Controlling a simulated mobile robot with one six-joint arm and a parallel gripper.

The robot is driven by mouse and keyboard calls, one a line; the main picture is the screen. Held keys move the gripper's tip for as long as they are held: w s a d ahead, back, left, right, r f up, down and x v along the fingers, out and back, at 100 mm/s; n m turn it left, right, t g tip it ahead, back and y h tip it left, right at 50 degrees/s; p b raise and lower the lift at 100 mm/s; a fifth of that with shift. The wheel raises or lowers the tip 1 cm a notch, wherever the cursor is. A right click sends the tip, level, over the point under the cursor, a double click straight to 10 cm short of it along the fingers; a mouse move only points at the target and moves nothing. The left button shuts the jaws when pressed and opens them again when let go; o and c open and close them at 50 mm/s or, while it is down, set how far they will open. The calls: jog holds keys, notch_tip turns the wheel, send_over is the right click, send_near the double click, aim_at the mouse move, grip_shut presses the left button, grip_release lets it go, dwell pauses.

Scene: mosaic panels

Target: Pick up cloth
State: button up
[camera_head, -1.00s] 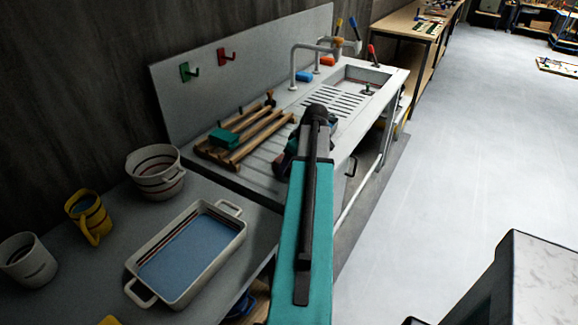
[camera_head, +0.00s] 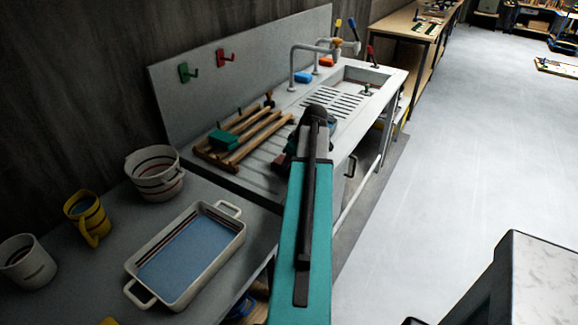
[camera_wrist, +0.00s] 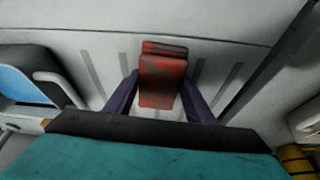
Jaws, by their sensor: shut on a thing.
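My gripper (camera_wrist: 160,92) is shut on a red, dark-stained folded cloth (camera_wrist: 162,78), which lies between its two purple fingers in the wrist view. The cloth is over the grooved pale drainboard (camera_wrist: 100,70); I cannot tell if it touches it. In the head view my arm hides most of the gripper, and a small dark red patch, likely the cloth (camera_head: 281,160), shows at its left side by the front edge of the sink unit.
A wooden rack (camera_head: 258,137) with a green block (camera_head: 222,139) stands left on the sink unit (camera_head: 255,178). A taller tap (camera_head: 292,68) is behind. A white-rimmed dish (camera_head: 153,244), a bowl (camera_head: 157,178) and mugs stand on the nearer counter.

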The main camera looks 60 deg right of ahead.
jog(key=shift+r, duration=0.15)
jog(key=shift+r+b, duration=0.7)
jog(key=shift+r, duration=0.75)
jog(key=s+d+r+b, duration=0.1)
jog(key=s+d+b, duration=0.1)
jog(key=s, duration=0.5)
jog(key=s+d+b, duration=0.1)
jog(key=s+d, duration=0.4)
jog(key=s, duration=0.2)
jog(key=shift+d+r+b, duration=0.25)
jog(key=shift+r+b, duration=0.1)
jog(key=shift+r, duration=0.05)
jog(key=shift+s, duration=0.1)
